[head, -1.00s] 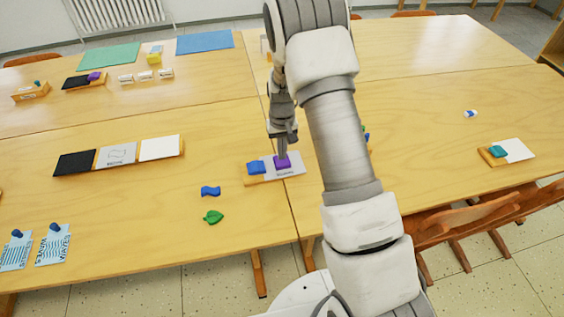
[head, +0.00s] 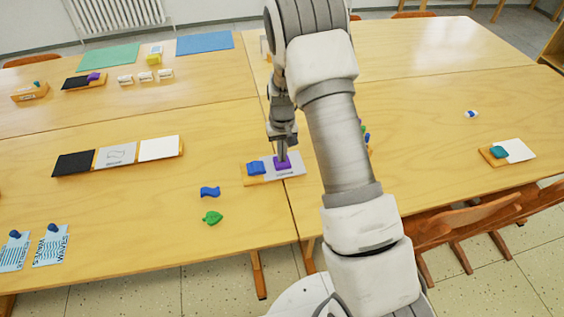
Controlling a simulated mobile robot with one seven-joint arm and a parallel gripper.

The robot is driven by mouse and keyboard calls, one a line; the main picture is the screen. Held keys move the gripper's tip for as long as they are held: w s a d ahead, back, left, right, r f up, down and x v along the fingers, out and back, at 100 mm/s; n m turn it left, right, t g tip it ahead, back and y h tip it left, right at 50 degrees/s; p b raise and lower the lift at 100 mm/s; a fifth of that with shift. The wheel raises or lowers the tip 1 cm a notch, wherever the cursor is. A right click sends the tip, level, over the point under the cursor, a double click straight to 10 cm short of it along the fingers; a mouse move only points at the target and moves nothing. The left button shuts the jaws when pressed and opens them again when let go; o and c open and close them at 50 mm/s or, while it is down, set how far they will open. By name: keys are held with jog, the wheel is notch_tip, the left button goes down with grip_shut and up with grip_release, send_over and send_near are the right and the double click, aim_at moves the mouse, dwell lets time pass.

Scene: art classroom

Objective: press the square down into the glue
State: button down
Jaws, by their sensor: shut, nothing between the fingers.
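The purple square (head: 283,164) lies on a pale grey card on a small wooden tray (head: 252,182) near the table's middle seam. A blue piece (head: 256,168) sits on the same tray, just left of the square. My gripper (head: 282,158) is shut, pointing down, with its tip at the top of the purple square. Whether it touches or stands just above cannot be told at this size. Any glue under the square is hidden. My arm covers the table just right of the tray.
A blue wavy piece (head: 210,192) and a green leaf (head: 212,218) lie left of the tray, near the front edge. A tray with black, grey and white cards (head: 160,148) is farther left. Another tray with a teal piece (head: 498,152) stands at the right.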

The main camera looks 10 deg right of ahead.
dwell(0.6)
jog(key=shift+r+p, duration=2.05)
jog(key=shift+r, duration=1.45)
jog(key=s+r+t, duration=0.1)
jog(key=s+r, duration=0.4)
jog(key=r, duration=0.6)
jog(key=s+r+t, duration=0.2)
jog(key=s+r, duration=0.3)
jog(key=r, duration=0.6)
jog(key=s+r+t, duration=0.1)
jog(key=s+r, duration=0.2)
jog(key=s, duration=0.6)
jog(key=s+r+t, duration=0.1)
jog(key=s+r, duration=0.3)
jog(key=s, duration=0.5)
jog(key=shift+s+r+t, duration=0.2)
jog(key=shift+r+t, duration=0.1)
